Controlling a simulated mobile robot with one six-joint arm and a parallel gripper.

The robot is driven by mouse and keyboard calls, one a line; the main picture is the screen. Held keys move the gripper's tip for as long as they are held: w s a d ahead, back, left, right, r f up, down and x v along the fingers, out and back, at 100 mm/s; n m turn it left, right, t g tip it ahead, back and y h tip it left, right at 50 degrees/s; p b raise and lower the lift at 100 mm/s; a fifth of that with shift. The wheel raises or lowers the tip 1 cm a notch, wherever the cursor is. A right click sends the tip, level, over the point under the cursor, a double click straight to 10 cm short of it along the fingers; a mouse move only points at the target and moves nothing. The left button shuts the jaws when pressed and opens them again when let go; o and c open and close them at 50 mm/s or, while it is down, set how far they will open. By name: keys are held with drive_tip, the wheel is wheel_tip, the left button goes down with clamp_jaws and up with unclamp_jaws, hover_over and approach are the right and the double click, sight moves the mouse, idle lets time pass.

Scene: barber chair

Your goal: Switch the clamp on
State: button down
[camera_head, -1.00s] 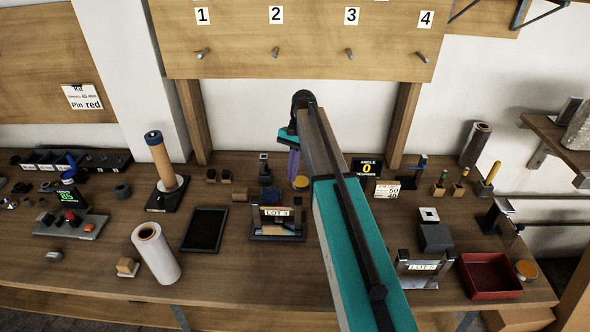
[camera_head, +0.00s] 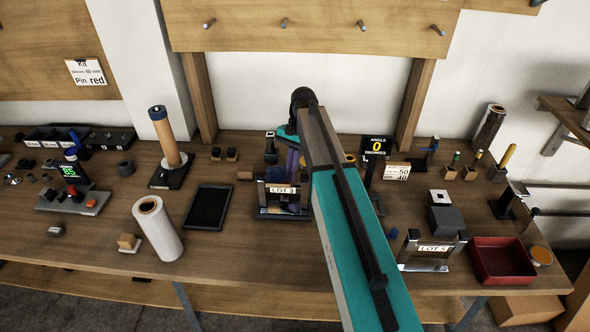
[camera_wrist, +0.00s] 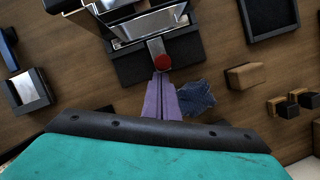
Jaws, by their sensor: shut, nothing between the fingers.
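The fixture marked LOT 3 (camera_head: 283,190) stands mid-bench; I take it to be the clamp. In the wrist view its dark base (camera_wrist: 135,72) and shiny metal plates (camera_wrist: 150,26) show at the top. A flat metal lever (camera_wrist: 156,47) with a round red tip (camera_wrist: 163,62) sticks out from it towards my gripper. My gripper (camera_wrist: 163,78) has purple fingers, shut and empty, with tips right at the red tip; I cannot tell whether they touch. In the head view my gripper (camera_head: 293,168) is just behind the LOT 3 fixture, its tips partly hidden.
A black tray (camera_head: 207,208) and white roll (camera_head: 158,228) lie left of the fixture. An angle display (camera_head: 375,147) and LOT 5 fixture (camera_head: 434,249) stand to its right.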

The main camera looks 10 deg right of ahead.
sight(287, 196)
idle(0.4)
drive_tip(key=shift+s+a+p, duration=0.2)
drive_tip(key=shift+s+a, duration=0.1)
drive_tip(key=shift+s, duration=0.6)
drive_tip(key=shift+s+a+p, duration=0.15)
drive_tip(key=shift+s+a, duration=0.15)
drive_tip(key=shift+s, duration=0.6)
drive_tip(key=shift+s+a, duration=0.1)
drive_tip(key=shift+s, duration=0.1)
drive_tip(key=w+d+p, duration=0.1)
drive_tip(key=w+d+r, duration=0.1)
drive_tip(key=w+d, duration=0.1)
drive_tip(key=shift+w+p, duration=0.15)
drive_tip(key=shift+p, duration=0.2)
drive_tip(key=shift+w+d+r+b, duration=0.1)
drive_tip(key=shift+w+r+b, duration=0.1)
drive_tip(key=shift+w+b, duration=0.1)
drive_tip(key=b+v, duration=0.2)
drive_tip(key=v, duration=0.7)
drive_tip(key=shift+s+r, duration=0.2)
drive_tip(key=shift+s, duration=0.05)
drive_tip(key=shift+f, duration=0.1)
